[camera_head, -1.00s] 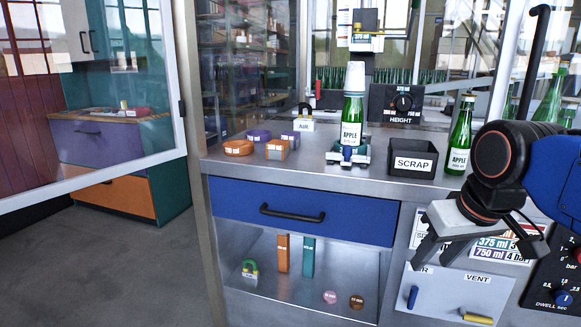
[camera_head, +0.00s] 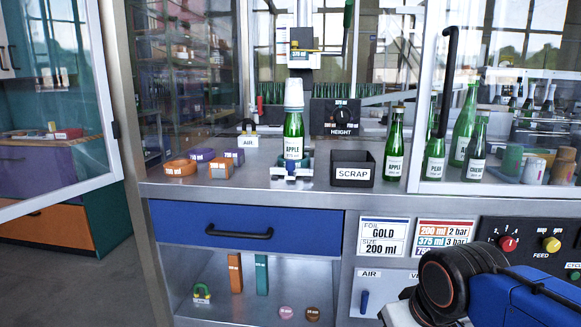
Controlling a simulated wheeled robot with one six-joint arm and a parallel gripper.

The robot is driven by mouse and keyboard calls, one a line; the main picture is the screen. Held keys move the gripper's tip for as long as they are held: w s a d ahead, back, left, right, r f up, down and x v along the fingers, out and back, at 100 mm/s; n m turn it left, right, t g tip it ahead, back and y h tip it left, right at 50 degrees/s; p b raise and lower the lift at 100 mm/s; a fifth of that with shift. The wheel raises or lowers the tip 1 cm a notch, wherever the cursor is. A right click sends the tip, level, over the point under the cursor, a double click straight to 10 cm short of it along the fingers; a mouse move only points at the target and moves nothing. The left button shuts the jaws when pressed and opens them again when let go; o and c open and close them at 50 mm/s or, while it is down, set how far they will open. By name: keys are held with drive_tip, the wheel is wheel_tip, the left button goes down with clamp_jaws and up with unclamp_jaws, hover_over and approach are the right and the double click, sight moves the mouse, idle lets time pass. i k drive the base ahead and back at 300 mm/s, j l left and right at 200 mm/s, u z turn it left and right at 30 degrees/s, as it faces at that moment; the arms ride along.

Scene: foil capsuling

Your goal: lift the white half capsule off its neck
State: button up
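The white half capsule (camera_head: 293,92) sits over the neck of a green bottle labelled APPLE (camera_head: 292,148). The bottle stands upright in a small holder (camera_head: 292,172) on the steel counter, below the machine head (camera_head: 300,45). My gripper (camera_head: 399,314) is at the bottom edge, low and to the right, well away from the capsule. Only a grey part of it shows. Its fingers are cut off by the frame, so I cannot see whether they are open.
A black SCRAP bin (camera_head: 352,172) stands right of the bottle. A glass door (camera_head: 500,100) with a black handle (camera_head: 447,80) and more bottles are on the right.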

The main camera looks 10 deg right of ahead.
sight(293, 98)
drive_tip(key=k+j+z, duration=0.2)
drive_tip(key=j, duration=0.3)
drive_tip(key=k+j+z, duration=0.1)
drive_tip(key=j+z, duration=0.15)
drive_tip(key=j, duration=0.25)
drive_tip(key=k+j+z, duration=0.2)
drive_tip(key=j, duration=0.25)
drive_tip(key=k+j+z, duration=0.25)
drive_tip(key=j, duration=0.15)
drive_tip(key=k+j+z, duration=0.2)
drive_tip(key=i+u, duration=0.25)
drive_tip(key=i, duration=0.6)
drive_tip(key=i+l+u, duration=0.25)
drive_tip(key=i, duration=0.6)
drive_tip(key=k+j, duration=0.25)
drive_tip(key=k, duration=0.2)
